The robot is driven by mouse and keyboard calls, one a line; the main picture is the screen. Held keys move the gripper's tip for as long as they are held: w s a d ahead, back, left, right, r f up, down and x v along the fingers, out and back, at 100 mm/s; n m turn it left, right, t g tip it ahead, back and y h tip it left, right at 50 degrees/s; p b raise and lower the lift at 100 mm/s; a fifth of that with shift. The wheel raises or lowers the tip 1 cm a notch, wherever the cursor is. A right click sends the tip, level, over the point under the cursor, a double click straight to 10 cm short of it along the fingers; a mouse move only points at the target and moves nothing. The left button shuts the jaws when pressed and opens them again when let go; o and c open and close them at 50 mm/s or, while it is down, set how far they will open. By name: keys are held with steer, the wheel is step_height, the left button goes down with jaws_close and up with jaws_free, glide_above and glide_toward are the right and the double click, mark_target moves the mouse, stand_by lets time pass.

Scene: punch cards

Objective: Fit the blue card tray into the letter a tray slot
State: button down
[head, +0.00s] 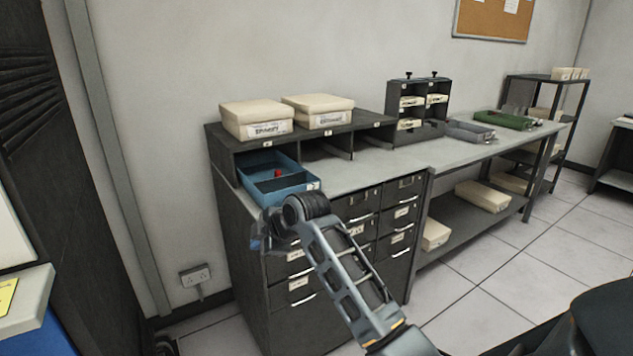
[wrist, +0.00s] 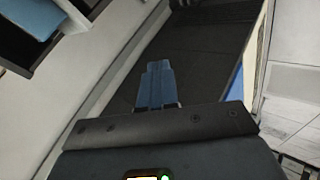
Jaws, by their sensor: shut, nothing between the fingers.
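The blue card tray (head: 270,181) sits on top of the dark cabinet, partly inside the leftmost slot (head: 232,160) of the low shelf unit, with its front part sticking out over the counter. A small red thing lies in the tray, and a white label is on its front. A corner of blue, probably the tray, shows at the upper left of the wrist view (wrist: 33,17). My gripper (head: 258,243) is in front of the cabinet's left side, below and apart from the tray. In the wrist view its fingers (wrist: 158,80) are together and empty. I cannot read the slot letters.
Two cream boxes (head: 256,117) stand on the shelf unit. Its other slots (head: 322,148) look empty. A dark rack (head: 418,105), a grey tray (head: 468,131) and a green tray (head: 504,119) stand farther right. Open floor (head: 500,255) lies right of the cabinet.

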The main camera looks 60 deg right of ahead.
steer(key=s+d+r+n+g, duration=0.1)
steer(key=s+d+r, duration=0.15)
steer(key=d, duration=0.35)
steer(key=s+d+r+n+g+h, duration=0.1)
steer(key=s+d+r, duration=0.1)
steer(key=d+r, duration=0.25)
steer(key=s+d+r+n+g, duration=0.1)
steer(key=s+d+r+g, duration=0.15)
steer(key=d, duration=0.45)
steer(key=w+b+x, duration=0.1)
steer(key=b+x, duration=0.6)
steer(key=x, duration=0.3)
steer(key=shift+w+d+r+t, duration=0.2)
steer(key=shift+w+t, duration=0.2)
steer(key=shift+t, duration=0.05)
